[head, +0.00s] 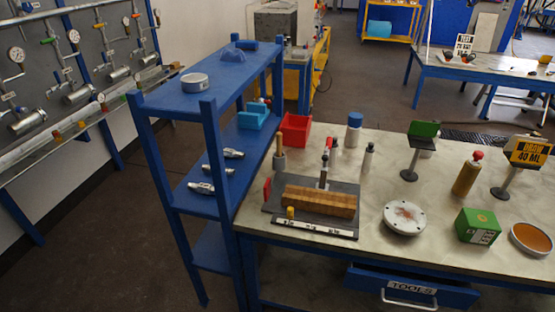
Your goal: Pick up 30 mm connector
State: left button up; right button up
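Several silver metal connector-like fittings lie on the middle board of the blue shelf: a rear one (233,153), a middle one (216,169) and a front one (201,188). They lie on their sides, apart from each other. No size marking is legible, so I cannot tell which is the 30 mm connector. Neither of my grippers is in view.
The blue shelf (184,104) has upright posts and a top board above the fittings. A blue bin (253,117) and a red bin (295,129) stand nearby. The workbench (370,185) at right holds a wooden block (320,201), a white flange (404,217) and bottles.

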aim_at(206, 189)
jog(key=i+u, duration=0.3)
jog(key=i, duration=0.25)
jog(key=i+u, duration=0.3)
jog(key=i, duration=0.2)
